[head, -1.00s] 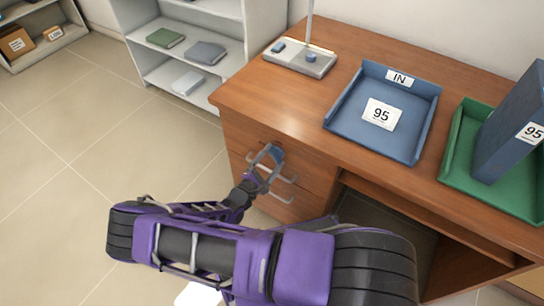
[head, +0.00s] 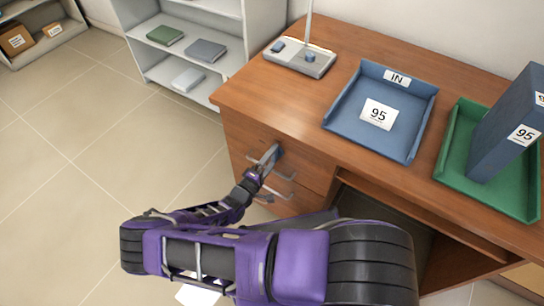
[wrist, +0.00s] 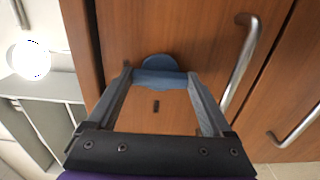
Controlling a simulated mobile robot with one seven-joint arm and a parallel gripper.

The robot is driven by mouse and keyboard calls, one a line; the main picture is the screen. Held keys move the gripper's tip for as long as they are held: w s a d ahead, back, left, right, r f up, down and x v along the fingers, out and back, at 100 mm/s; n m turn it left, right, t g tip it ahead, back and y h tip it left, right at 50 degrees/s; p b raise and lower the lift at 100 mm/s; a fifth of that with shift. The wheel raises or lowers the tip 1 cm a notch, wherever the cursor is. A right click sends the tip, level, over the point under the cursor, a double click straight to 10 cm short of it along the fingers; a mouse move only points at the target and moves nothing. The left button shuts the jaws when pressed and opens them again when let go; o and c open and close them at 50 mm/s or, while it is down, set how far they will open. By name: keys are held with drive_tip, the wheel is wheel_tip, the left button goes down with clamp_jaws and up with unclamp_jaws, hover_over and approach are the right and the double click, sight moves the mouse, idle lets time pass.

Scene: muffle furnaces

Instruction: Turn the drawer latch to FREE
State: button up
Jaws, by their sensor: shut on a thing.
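The blue drawer latch (wrist: 160,64) is on the wooden drawer front, in the upper middle of the wrist view. My gripper (wrist: 160,78) is shut on it, with a fingertip at each side of its blue bar. A small dark mark (wrist: 156,106) shows on the wood between the fingers. In the head view my gripper (head: 270,155) is at the upper drawer of the desk (head: 240,128), and the fingers mostly cover the latch. No lettering on the latch can be read.
A metal drawer handle (wrist: 240,62) is close beside my right finger in the wrist view. On the desktop are a blue tray (head: 345,138), a green tray (head: 500,192) holding a blue box (head: 505,125), and a lamp base (head: 300,58). The floor at left is clear.

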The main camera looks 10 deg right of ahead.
idle(0.5)
drive_tip(key=o, duration=1.1)
drive_tip(key=shift+o, duration=0.2)
drive_tip(key=v, duration=1.7)
drive_tip(key=shift+s+a+r, duration=0.1)
drive_tip(key=shift+a+r, duration=0.05)
drive_tip(key=shift+a, duration=0.05)
